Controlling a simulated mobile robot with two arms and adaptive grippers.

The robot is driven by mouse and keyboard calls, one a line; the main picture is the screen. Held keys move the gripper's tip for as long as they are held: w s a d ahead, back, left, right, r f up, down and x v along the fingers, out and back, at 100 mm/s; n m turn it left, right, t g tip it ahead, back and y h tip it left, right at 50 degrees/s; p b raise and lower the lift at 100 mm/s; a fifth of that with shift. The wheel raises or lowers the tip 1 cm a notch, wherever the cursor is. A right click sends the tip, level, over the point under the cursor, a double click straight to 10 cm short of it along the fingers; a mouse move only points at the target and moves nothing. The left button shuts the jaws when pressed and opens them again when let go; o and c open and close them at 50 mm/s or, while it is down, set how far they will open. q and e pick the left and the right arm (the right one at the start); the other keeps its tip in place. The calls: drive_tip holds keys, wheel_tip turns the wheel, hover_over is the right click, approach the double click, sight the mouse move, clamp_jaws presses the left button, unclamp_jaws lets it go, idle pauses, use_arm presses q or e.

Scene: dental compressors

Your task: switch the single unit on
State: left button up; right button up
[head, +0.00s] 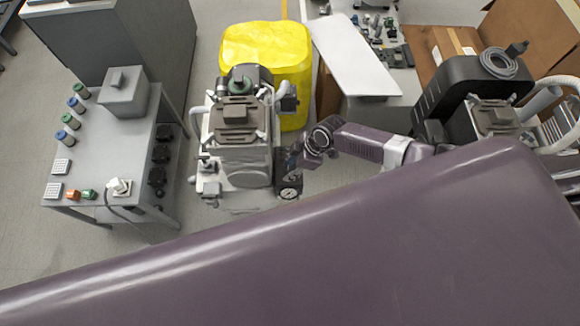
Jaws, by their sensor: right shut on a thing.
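A compressor (236,130) stands in the middle of the head view, with a grey-brown ribbed top, white hoses and a pale tank end; I take it as the single unit. A round gauge (288,193) sits at its lower right. A small dark box (288,101) is on its upper right side. My right gripper (294,160) is at the unit's right side, just above the gauge. It is shut on a small part there that its fingers hide. I cannot make out the switch or its position. My left gripper is not in view.
A grey side table (95,150) with jars and small parts stands at left. A yellow bin (268,45) is behind the unit. A white board (350,55) and a second compressor (495,115) are at right. My own purple body part covers the foreground.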

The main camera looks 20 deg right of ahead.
drive_tip(key=m+p, duration=0.1)
drive_tip(key=m+t+p, duration=0.1)
drive_tip(key=m+p, duration=0.1)
drive_tip(key=m+h+p, duration=0.1)
drive_tip(key=m+p, duration=0.1)
drive_tip(key=shift+s+a+r+t, duration=0.1)
drive_tip(key=shift+s+r+t, duration=0.1)
drive_tip(key=shift+r+t, duration=0.1)
drive_tip(key=m+p, duration=0.2)
drive_tip(key=shift+a+m+t+h, duration=0.15)
drive_tip(key=shift+m+t+h, duration=0.15)
drive_tip(key=shift+m+h, duration=0.1)
drive_tip(key=shift+f+m+h+p, duration=0.15)
drive_tip(key=shift+m+h+p, duration=0.15)
drive_tip(key=shift+m+p, duration=0.45)
drive_tip(key=shift+s+a+f+m+h, duration=0.1)
drive_tip(key=shift+m+h, duration=0.3)
drive_tip(key=shift+m, duration=0.65)
drive_tip(key=shift+m+t+h, duration=0.3)
drive_tip(key=shift+m, duration=0.6)
drive_tip(key=m+h+b, duration=0.1)
drive_tip(key=m, duration=0.1)
drive_tip(key=shift+f+m, duration=0.15)
drive_tip(key=shift+m, duration=0.25)
drive_tip(key=shift+m+h, duration=0.3)
drive_tip(key=shift+m, duration=0.3)
